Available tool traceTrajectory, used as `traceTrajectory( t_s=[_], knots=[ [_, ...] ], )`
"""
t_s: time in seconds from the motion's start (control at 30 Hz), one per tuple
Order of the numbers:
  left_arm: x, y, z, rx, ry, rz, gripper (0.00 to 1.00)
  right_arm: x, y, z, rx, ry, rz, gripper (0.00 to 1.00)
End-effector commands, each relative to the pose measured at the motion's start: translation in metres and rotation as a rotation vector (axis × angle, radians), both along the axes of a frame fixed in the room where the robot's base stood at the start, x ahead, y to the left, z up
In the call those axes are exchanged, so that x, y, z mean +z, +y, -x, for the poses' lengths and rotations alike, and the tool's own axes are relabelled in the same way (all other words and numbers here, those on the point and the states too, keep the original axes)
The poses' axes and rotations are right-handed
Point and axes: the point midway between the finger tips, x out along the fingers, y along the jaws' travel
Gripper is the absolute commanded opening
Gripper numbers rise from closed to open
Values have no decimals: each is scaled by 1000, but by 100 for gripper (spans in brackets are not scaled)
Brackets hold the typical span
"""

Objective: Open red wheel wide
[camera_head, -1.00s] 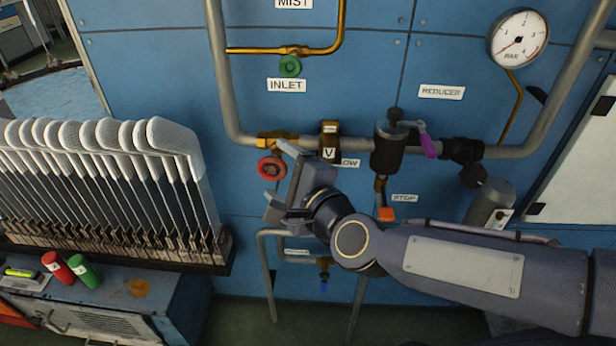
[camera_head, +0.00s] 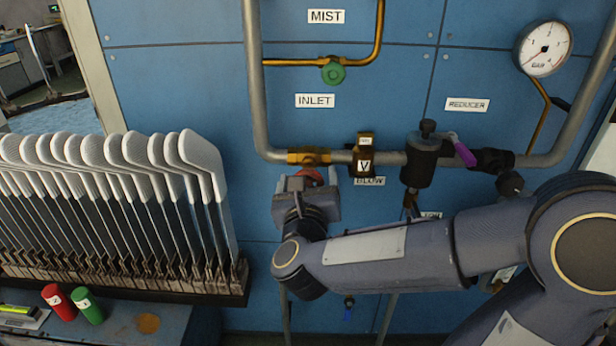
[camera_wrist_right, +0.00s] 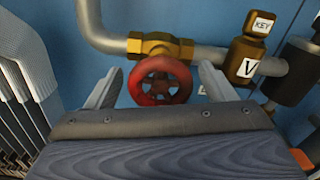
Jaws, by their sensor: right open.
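The red wheel (camera_wrist_right: 160,82) is a round handwheel on a brass valve (camera_wrist_right: 160,46) in the grey pipe. In the head view the red wheel (camera_head: 311,175) is mostly hidden behind my right gripper (camera_head: 308,180), with only its upper part showing. In the right wrist view my right gripper (camera_wrist_right: 160,88) is open, one finger on each side of the wheel. There are gaps between the fingers and the rim, and the wheel looks unheld. My left gripper is not in view.
A brass block marked V (camera_head: 364,160) sits on the pipe just right of the wheel. A green wheel (camera_head: 333,73) is above. A purple-handled reducer (camera_head: 422,160) and gauge (camera_head: 543,43) are farther right. A rack of white sock boards (camera_head: 110,200) stands left.

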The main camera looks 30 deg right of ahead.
Motion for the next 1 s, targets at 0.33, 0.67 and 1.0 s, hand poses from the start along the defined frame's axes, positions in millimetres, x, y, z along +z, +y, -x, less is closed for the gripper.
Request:
traceTrajectory(
  t_s=[0.33,0.67,1.0],
  knots=[
    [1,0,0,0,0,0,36,0,-6,-9,1,1,2,77],
    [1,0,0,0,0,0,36,0,-6,-9,1,0,2,41],
    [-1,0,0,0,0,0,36,-1,-5,-9,1,15,25,32]
  ],
)
